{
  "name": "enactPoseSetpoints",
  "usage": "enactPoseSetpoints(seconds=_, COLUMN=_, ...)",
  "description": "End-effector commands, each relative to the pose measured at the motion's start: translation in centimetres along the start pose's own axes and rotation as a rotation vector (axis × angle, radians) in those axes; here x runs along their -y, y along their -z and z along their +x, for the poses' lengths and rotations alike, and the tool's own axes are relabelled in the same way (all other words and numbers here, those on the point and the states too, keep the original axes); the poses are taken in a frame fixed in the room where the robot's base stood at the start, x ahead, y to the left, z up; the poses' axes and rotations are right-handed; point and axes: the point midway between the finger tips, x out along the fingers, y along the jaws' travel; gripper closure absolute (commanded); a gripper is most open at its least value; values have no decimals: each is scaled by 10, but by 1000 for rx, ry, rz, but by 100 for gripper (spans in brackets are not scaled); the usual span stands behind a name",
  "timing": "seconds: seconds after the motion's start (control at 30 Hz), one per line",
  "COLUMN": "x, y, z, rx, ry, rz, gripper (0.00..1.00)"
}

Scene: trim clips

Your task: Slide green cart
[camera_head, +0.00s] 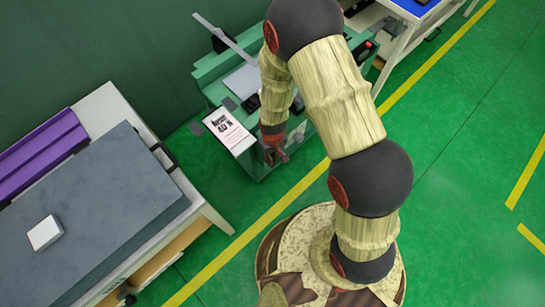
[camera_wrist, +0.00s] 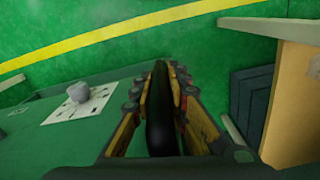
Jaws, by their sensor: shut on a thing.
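The green cart (camera_head: 252,166) stands against the dark wall at the upper middle of the head view, partly hidden by my arm. A white printed sign (camera_head: 229,130) sits on its near left end. My gripper (camera_head: 275,150) is low at the cart's near end, beside the sign. In the wrist view, my gripper's fingers lie on both sides of a long black bar (camera_wrist: 159,115), shut on it. It looks like a handle; where it joins the cart is hidden. A green surface (camera_wrist: 62,138) to its left carries a white plate with a grey lump.
A bench with a dark grey top (camera_head: 95,215), a white box (camera_head: 44,233) and a purple part (camera_head: 40,155) stands left of the cart, across a narrow gap. A blue-topped table (camera_head: 412,8) stands at upper right. Green floor right of the yellow line (camera_head: 300,185) is open.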

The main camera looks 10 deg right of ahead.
Motion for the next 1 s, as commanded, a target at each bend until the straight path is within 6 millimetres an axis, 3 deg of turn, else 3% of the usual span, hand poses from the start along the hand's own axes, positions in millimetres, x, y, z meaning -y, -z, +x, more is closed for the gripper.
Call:
enactPoseSetpoints(seconds=0.17, x=0, y=0, z=0, rx=0, ry=0, rz=0, gripper=100)
enactPoseSetpoints(seconds=0.77, x=1, y=0, z=0, rx=0, ry=0, rz=-1, gripper=100)
enactPoseSetpoints(seconds=1.0, x=22, y=9, z=-1, rx=-1, ry=0, rz=-5, gripper=100)
